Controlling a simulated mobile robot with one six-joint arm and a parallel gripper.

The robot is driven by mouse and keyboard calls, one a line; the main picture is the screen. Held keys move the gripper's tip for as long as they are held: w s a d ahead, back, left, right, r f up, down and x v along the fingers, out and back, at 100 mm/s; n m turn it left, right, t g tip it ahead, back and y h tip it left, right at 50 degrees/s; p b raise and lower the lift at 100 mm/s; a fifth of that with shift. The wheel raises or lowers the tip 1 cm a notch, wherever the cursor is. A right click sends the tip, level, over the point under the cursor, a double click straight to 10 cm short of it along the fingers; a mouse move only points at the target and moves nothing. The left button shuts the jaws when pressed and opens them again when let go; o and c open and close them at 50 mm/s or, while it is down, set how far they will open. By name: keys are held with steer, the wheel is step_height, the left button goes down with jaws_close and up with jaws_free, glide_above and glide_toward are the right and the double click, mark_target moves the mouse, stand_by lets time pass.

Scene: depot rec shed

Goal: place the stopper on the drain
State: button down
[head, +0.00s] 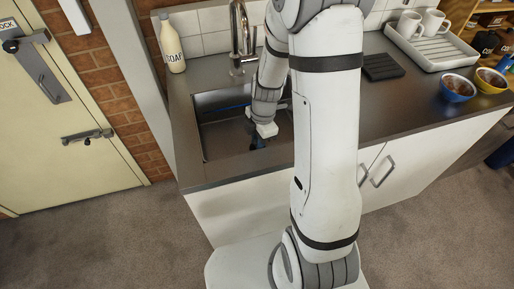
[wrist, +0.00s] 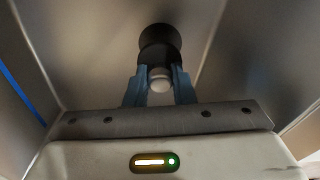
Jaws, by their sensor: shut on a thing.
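My gripper (head: 258,143) reaches down into the steel sink (head: 222,135) in the head view. In the wrist view its blue fingers (wrist: 159,88) are shut on the pale knob of the black stopper (wrist: 162,52). A second dark round shape, seemingly the drain (wrist: 153,32), lies just beyond the stopper and is partly covered by it. I cannot tell whether the stopper touches it or hangs above. In the head view the stopper and drain cannot be made out behind my arm and gripper.
The sink walls stand close around my gripper. A blue strip (wrist: 22,97) runs along one side of the basin. The faucet (head: 240,40) rises behind the sink, with a soap bottle (head: 172,48) at left. A black mat (head: 383,67), white rack (head: 432,48) and bowls (head: 457,87) are at right.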

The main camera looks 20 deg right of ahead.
steer(key=shift+d+f, duration=0.1)
steer(key=shift+f, duration=1.75)
steer(key=shift+f, duration=0.2)
steer(key=c, duration=1.2)
jaws_free()
steer(key=shift+c, duration=0.2)
steer(key=shift+r, duration=0.1)
